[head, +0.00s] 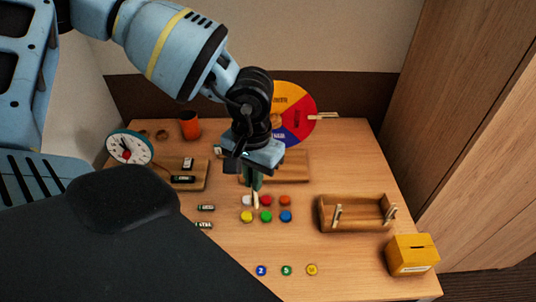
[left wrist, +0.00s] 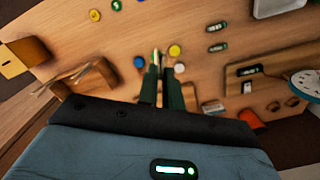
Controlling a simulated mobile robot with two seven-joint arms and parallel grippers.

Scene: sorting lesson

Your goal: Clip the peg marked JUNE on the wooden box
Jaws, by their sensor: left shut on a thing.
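My left gripper (head: 254,184) is shut on a light wooden peg (head: 256,199) that points down above the coloured counters. The fingers (left wrist: 163,86) show in the left wrist view with the peg's tip (left wrist: 156,57) between them. No marking on the peg can be read. The open wooden box (head: 354,227) stands to the right of the gripper, apart from it. One peg (head: 338,215) is on its front wall and another (head: 391,213) is at its right end. The box also shows in the left wrist view (left wrist: 98,78). My right gripper is not in view.
Coloured counters (head: 266,216) lie below the gripper. A yellow slotted box (head: 412,254) stands at the front right. A colour wheel (head: 299,112) with a peg (head: 323,116) stands behind. A clock (head: 130,147) and an orange cup (head: 190,126) are at the left.

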